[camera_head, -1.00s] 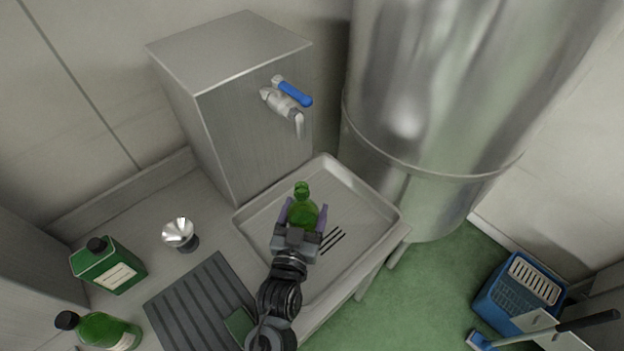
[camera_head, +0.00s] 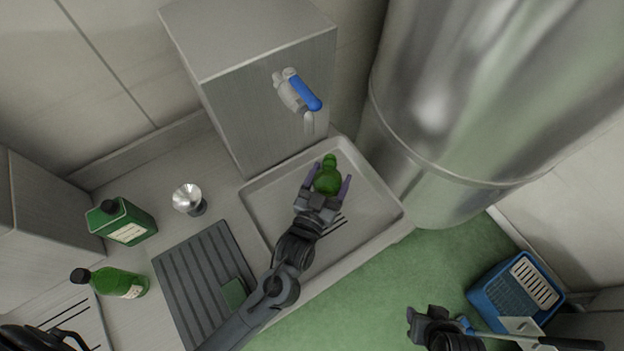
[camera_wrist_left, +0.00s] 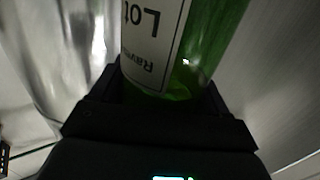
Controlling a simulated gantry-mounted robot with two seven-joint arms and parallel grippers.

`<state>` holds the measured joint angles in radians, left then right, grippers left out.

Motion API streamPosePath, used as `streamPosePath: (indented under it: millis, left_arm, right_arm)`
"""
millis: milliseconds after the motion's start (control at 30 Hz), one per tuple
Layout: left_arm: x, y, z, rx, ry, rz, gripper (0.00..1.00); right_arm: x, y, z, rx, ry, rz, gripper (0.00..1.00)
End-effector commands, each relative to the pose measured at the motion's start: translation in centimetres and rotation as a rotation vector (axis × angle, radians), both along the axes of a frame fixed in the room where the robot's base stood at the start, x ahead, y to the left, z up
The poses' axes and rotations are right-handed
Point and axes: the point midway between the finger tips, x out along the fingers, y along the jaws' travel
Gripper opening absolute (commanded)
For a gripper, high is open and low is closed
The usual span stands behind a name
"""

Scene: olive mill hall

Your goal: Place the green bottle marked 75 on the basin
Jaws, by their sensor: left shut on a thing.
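A green bottle (camera_head: 328,176) is held in my left gripper (camera_head: 331,184), over the back part of the steel basin (camera_head: 262,200) under the tap. The gripper's fingers are closed on either side of it. In the left wrist view the green bottle (camera_wrist_left: 208,45) shows a white label with "Lot" on it; the number 75 is not visible. I cannot tell whether the bottle's base touches the basin floor. My right gripper (camera_head: 432,326) is low at the right, above the green floor; its jaws are unclear.
A blue-handled tap (camera_head: 298,92) on a steel tank overhangs the basin's back. A large steel vat (camera_head: 440,110) stands close at right. On the left counter are a green canister (camera_head: 122,222), another green bottle (camera_head: 118,282), a steel funnel-like cup (camera_head: 188,198) and a ribbed mat (camera_head: 190,275).

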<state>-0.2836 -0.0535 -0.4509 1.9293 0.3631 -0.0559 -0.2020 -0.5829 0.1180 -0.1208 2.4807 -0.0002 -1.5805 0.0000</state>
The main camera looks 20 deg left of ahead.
Motion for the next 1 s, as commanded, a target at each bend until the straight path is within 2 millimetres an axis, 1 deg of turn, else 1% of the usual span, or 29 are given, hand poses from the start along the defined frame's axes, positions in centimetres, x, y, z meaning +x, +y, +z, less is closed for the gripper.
streamPosePath:
  millis: [33,100,233,400,567,667,1000]
  left_arm:
    - [0.6,1.0,-1.4,0.003,-0.007,0.001,0.28]
    - [1.3,2.2,-2.1,0.003,-0.007,0.001,0.28]
    - [2.4,4.0,-3.2,0.003,-0.006,0.000,0.28]
    - [3.2,5.3,-3.8,0.000,-0.006,-0.001,0.28]
    - [3.4,5.7,-3.9,-0.001,-0.004,-0.001,0.28]
    - [3.4,5.7,-4.4,-0.001,-0.004,-0.001,0.28]
    - [3.4,5.7,-7.7,-0.001,-0.005,-0.001,0.28]
  right_arm:
    - [0.0,0.0,-1.9,0.000,0.000,-0.001,0.43]
    - [0.0,0.0,-3.0,0.001,0.001,-0.001,0.43]
    - [0.0,0.0,-4.6,0.001,0.001,-0.002,0.43]
    - [0.1,0.0,-5.6,0.001,0.000,-0.002,0.43]
    - [0.1,0.0,-5.7,0.001,-0.001,-0.002,0.43]
    - [0.1,0.0,-6.1,0.000,-0.003,-0.001,0.43]
    - [0.1,-0.2,-9.9,-0.007,-0.003,0.002,0.43]
